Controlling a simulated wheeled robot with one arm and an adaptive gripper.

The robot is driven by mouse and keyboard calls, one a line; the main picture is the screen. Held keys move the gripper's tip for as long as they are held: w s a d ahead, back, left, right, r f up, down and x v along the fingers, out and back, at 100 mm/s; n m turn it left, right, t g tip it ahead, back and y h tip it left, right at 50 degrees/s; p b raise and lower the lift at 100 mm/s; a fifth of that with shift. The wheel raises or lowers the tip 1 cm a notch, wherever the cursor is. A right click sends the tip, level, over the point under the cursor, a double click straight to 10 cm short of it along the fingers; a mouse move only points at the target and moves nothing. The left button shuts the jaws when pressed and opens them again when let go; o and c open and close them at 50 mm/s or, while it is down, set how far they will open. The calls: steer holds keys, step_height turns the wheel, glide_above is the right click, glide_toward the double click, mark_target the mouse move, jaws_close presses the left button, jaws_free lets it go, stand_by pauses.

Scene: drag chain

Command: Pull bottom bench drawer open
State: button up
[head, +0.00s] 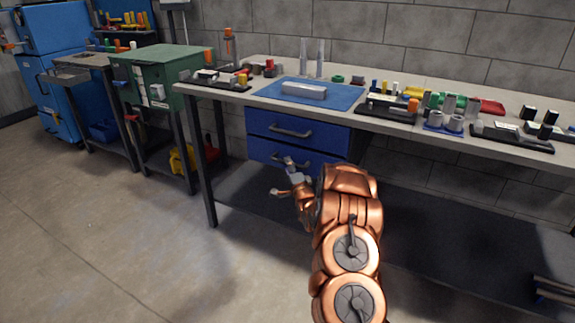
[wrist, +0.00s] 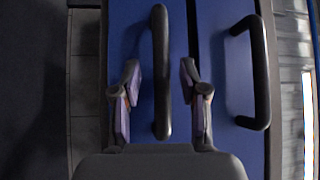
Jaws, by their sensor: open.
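The bench has two blue drawers under its left part. The bottom drawer (head: 262,151) looks closed, and my arm hides part of its front. Its dark bar handle (wrist: 160,50) shows clearly in the wrist view. My gripper (head: 281,177) is open in front of the bottom drawer. In the wrist view, its two fingers (wrist: 160,98) stand on either side of that handle, with visible gaps to it. The top drawer (head: 325,136) is closed, and its handle (wrist: 262,75) lies to the right in the wrist view.
The bench top (head: 350,88) holds a blue mat (head: 345,97) and several trays of small parts. A bench leg (head: 203,170) stands left of the drawers. A green cabinet (head: 150,75) is further left. The floor (head: 120,230) in front is clear.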

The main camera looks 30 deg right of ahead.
steer(key=shift+x, duration=1)
steer(key=shift+c, duration=0.3)
jaws_close()
steer(key=shift+d, duration=0.1)
